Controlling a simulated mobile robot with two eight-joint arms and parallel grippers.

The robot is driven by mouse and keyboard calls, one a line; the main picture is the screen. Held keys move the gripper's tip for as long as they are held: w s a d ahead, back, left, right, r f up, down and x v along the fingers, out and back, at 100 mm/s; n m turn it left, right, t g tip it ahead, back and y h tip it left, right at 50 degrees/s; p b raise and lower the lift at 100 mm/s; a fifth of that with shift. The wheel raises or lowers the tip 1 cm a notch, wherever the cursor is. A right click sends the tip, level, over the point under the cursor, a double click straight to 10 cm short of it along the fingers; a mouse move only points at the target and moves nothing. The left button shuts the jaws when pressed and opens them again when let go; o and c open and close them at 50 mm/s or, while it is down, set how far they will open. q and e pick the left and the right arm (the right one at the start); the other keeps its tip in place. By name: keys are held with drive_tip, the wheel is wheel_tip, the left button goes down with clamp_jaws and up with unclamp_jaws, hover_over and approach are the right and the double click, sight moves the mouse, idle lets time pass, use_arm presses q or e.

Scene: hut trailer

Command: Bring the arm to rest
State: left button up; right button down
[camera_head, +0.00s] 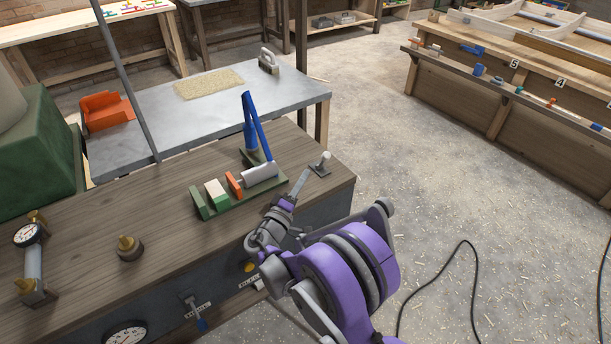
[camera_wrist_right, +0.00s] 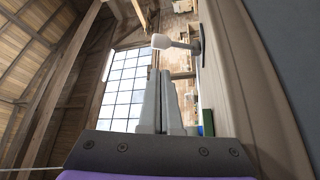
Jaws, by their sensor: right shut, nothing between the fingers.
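My right arm, purple and grey, reaches in from the bottom of the head view over the front edge of the wooden workbench (camera_head: 165,225). Its gripper (camera_head: 303,178) is shut and empty, with the tips close to a small lever with a pale knob (camera_head: 324,157) at the bench's right end. In the right wrist view the shut fingers (camera_wrist_right: 162,75) point towards the white-knobbed lever (camera_wrist_right: 165,42), which shows just beyond the tips. I cannot tell whether they touch. My left gripper is not in view.
A green fixture with a blue lever (camera_head: 250,120) and a grey cylinder (camera_head: 260,173) stands beside the gripper. A brass fitting (camera_head: 130,247) and a gauge (camera_head: 28,235) are further left. A metal-topped table (camera_head: 160,120) stands behind. Open floor (camera_head: 400,170) lies right, with a black cable (camera_head: 440,265).

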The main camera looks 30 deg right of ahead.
drive_tip(key=shift+v, duration=0.95)
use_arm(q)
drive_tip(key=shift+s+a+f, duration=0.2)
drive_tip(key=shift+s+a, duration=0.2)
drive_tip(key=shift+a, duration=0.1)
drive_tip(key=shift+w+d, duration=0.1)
use_arm(e)
drive_tip(key=shift+w+d, duration=0.1)
drive_tip(key=shift+d, duration=0.05)
